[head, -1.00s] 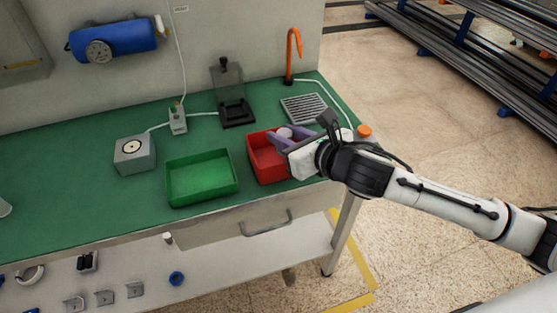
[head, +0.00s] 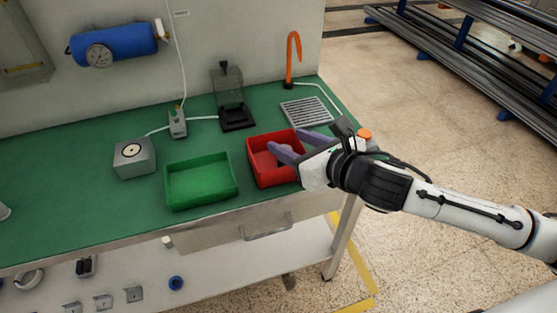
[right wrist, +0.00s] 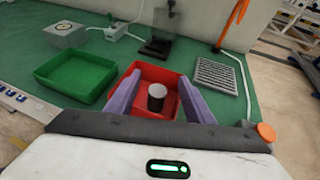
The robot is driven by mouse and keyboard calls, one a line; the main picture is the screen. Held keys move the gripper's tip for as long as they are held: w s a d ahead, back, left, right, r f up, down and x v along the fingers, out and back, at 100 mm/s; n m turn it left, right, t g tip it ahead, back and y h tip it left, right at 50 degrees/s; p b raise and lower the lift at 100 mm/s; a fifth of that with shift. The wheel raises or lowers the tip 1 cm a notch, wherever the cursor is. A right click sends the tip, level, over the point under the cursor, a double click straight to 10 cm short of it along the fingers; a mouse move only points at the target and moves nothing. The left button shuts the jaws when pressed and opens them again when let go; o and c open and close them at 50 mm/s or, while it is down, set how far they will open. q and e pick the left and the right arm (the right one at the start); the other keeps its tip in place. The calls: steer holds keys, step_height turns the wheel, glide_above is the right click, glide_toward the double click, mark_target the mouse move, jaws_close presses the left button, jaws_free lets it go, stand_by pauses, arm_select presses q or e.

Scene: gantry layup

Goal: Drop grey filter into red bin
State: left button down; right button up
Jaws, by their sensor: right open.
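The grey filter (right wrist: 156,98), a short cylinder with a pale top and dark side, stands inside the red bin (right wrist: 130,108) in the right wrist view. It shows there between my right gripper's two purple fingers, apart from both. In the head view the red bin (head: 264,182) sits on the green bench top, and the filter shows only partly, as a greyish patch behind a finger. My right gripper (head: 290,146) is open and empty, its fingers over the bin's right side. My left gripper is not in view.
A green bin (head: 200,183) stands left of the red bin. A grey slatted grate (head: 305,111), an orange hook (head: 291,60) and a black stand with a clear cover (head: 233,105) are behind. An orange knob (head: 365,134) is close to my right wrist.

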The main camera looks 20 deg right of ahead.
steer(key=v, duration=0.7)
steer(key=shift+s+r, duration=0.1)
steer(key=s+d+f+n+g+h, duration=0.2)
steer(key=s+f+n+g, duration=0.3)
steer(key=s+f+n, duration=0.9)
steer(key=s+d+f+n+g+h, duration=0.15)
steer(key=s+f+n+g, duration=0.4)
steer(key=n, duration=1.55)
steer(key=w+a+f+t+y, duration=0.1)
steer(key=a+f+t, duration=0.1)
steer(key=f, duration=0.4)
steer(key=w+a+f+t+y, duration=0.1)
steer(key=a+f+t, duration=0.2)
steer(key=f, duration=0.4)
steer(key=shift+a+t, duration=0.2)
steer(key=shift+t, duration=0.35)
